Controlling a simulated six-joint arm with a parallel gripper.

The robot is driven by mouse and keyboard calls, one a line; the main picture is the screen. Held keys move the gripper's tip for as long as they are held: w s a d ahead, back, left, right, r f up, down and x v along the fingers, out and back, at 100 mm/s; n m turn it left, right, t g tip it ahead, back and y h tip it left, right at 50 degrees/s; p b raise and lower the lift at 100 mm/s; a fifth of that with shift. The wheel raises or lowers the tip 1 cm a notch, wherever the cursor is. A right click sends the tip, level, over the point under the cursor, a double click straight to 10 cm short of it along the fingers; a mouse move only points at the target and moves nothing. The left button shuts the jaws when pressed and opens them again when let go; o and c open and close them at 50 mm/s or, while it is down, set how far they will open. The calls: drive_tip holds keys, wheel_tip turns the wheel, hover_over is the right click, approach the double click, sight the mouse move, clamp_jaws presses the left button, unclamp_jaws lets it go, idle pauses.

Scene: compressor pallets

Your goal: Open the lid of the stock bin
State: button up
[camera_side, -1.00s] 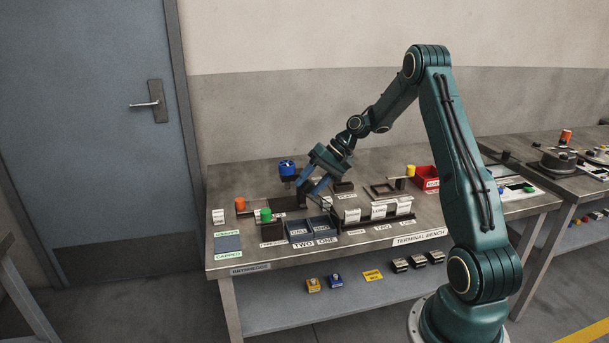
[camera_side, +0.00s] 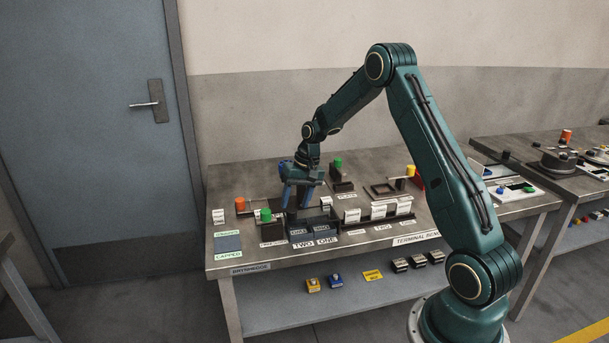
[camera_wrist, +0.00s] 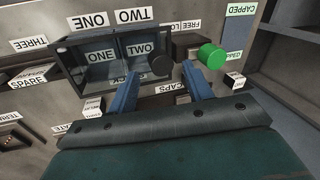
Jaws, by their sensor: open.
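A dark two-part box with inner labels ONE and TWO shows in the wrist view (camera_wrist: 62,62) and in the side view (camera_side: 313,241). A partly hidden label ending in "OCK" (camera_wrist: 128,79) is at its near edge, so I take it for the stock bin. A round black knob (camera_wrist: 162,65) stands by its right end; I cannot tell whether it belongs to a lid. My gripper (camera_side: 296,215) points down over the box. Its blue fingers are apart in the wrist view (camera_wrist: 160,67), with the knob between the tips and no visible grip on it.
A green cap (camera_wrist: 212,56) stands close to the right finger, and the side view shows it too (camera_side: 266,215). An orange part (camera_side: 240,204) is farther left. White labelled blocks (camera_side: 378,212) stand in a rack to the right.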

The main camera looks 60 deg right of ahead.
sight(291, 210)
drive_tip(key=shift+w+a+f+g+h, duration=0.2)
drive_tip(key=shift+f+g+h, duration=0.15)
drive_tip(key=shift+f, duration=0.15)
drive_tip(key=shift+w+a+f+g+h, duration=0.15)
drive_tip(key=shift+f+g+h, duration=0.15)
drive_tip(key=shift+f, duration=0.25)
drive_tip(key=shift+w+a+f+g+h, duration=0.1)
drive_tip(key=shift+a+f+g+h, duration=0.1)
drive_tip(key=shift+f+g+h, duration=0.25)
drive_tip(key=shift+w, duration=0.1)
wheel_tip(291, 210, up, 14)
drive_tip(key=s+a+r+n+t, duration=0.3)
drive_tip(key=s+a+r+n, duration=0.2)
drive_tip(key=s+a+r, duration=0.8)
drive_tip(key=shift+s+a+r+n+h, duration=0.2)
drive_tip(key=shift+s+a+n+h, duration=0.15)
drive_tip(key=shift+s+a, duration=1)
drive_tip(key=shift+s+d, duration=0.2)
drive_tip(key=shift+s, duration=0.1)
